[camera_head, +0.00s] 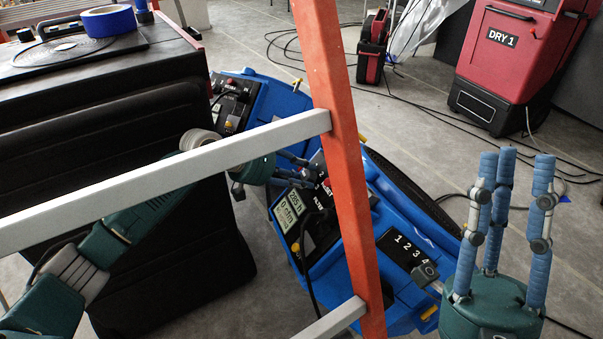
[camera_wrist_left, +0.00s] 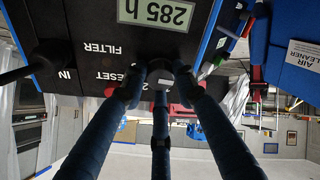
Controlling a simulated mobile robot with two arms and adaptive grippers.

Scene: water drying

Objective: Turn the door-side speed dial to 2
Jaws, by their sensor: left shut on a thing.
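A blue machine (camera_head: 395,205) stands on the floor with several dark control panels. One panel has a display (camera_head: 291,209) reading 285 h, also in the left wrist view (camera_wrist_left: 155,12), upside down. My left gripper (camera_head: 310,172) reaches this panel, partly behind an orange ladder rail. Another panel marked 1 2 3 4 (camera_head: 408,247) has a dark knob (camera_head: 425,272). My right gripper (camera_head: 516,160) is open and empty, fingers up.
The orange ladder rail (camera_head: 345,130) and its pale rungs (camera_head: 160,175) cross in front of my left arm. A black case (camera_head: 130,200) with blue tape (camera_head: 109,21) stands at left. A red DRY 1 machine (camera_head: 515,50) stands at back right. Cables cross the grey floor.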

